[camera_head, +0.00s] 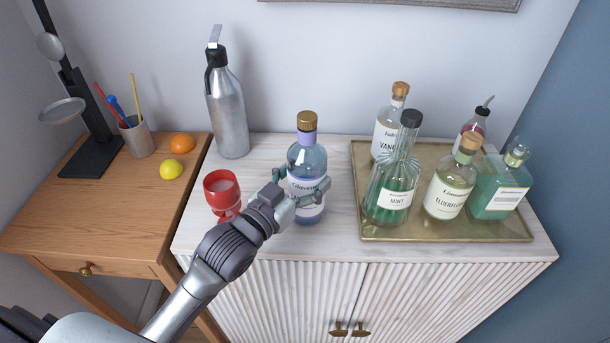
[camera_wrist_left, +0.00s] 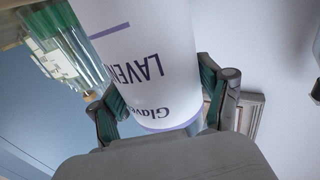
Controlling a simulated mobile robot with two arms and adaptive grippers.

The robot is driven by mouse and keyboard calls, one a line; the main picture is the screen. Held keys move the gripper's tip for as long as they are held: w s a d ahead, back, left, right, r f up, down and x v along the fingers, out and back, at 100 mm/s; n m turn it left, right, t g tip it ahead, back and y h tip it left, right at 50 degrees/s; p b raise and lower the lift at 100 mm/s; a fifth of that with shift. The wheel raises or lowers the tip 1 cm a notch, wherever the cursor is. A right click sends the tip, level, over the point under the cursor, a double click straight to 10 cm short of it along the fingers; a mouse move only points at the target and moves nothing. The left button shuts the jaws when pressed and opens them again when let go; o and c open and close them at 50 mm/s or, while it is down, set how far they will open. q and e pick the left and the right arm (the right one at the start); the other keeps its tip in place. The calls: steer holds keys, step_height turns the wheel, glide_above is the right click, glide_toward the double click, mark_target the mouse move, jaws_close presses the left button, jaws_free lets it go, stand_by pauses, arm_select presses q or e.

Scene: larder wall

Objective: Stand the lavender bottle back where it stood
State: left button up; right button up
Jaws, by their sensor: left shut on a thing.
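The lavender bottle (camera_head: 307,158) has a gold cap, a lilac neck and a white label. It is upright over the pale cabinet top, left of the brass tray (camera_head: 449,234). My left gripper (camera_head: 306,190) is shut around its label. In the left wrist view the label of the lavender bottle (camera_wrist_left: 150,70) reads "LAVEN" upside down, between the two fingers of my left gripper (camera_wrist_left: 165,105). I cannot tell whether the bottle's base touches the cabinet top. My right gripper is not in view.
The tray holds a mint bottle (camera_head: 393,180), a vanilla bottle (camera_head: 387,130), an elderflower bottle (camera_head: 449,187), a teal square bottle (camera_head: 499,190) and a dark red bottle (camera_head: 474,124). A red goblet (camera_head: 221,190) and a steel siphon (camera_head: 228,110) stand left. The cabinet's front right strip is clear.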

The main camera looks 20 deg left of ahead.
arm_select(q)
steer(key=o, duration=1)
steer(key=shift+f, duration=0.1)
steer(key=o, duration=0.4)
steer(key=shift+c, duration=0.2)
steer(key=shift+r, duration=0.2)
steer(key=v, duration=1.2)
steer(key=shift+b, duration=0.3)
